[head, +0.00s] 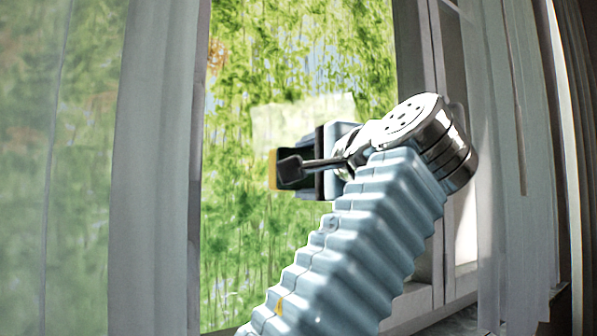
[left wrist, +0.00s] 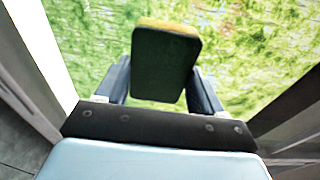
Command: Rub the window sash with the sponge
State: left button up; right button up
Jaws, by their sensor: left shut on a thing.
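The sponge (head: 273,170) is a dark block with a yellow face, partly hidden by a finger in the head view. In the left wrist view the sponge (left wrist: 165,65) shows dark green with a yellow far edge. My left gripper (head: 292,172) is shut on it, and in the left wrist view the gripper's (left wrist: 162,88) two fingers flank it. The window sash (head: 260,240) has a streaky green-smeared pane; the sponge is in front of it. I cannot tell whether the sponge touches the glass. A paler rectangular patch (head: 275,122) lies above the gripper. My right gripper is not in view.
A grey upright frame (head: 158,170) stands left of the pane, with hazier glass (head: 55,170) beyond it. Pale curtain-like folds (head: 520,150) hang on the right. A sill (head: 430,308) runs below right. The lower left pane area is unobstructed.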

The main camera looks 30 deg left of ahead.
pick_arm(q)
jog(key=shift+s+d, duration=0.3)
jog(key=shift+d, duration=0.35)
jog(key=v, duration=0.3)
jog(key=shift+w+d, duration=0.1)
jog(key=shift+w, duration=0.1)
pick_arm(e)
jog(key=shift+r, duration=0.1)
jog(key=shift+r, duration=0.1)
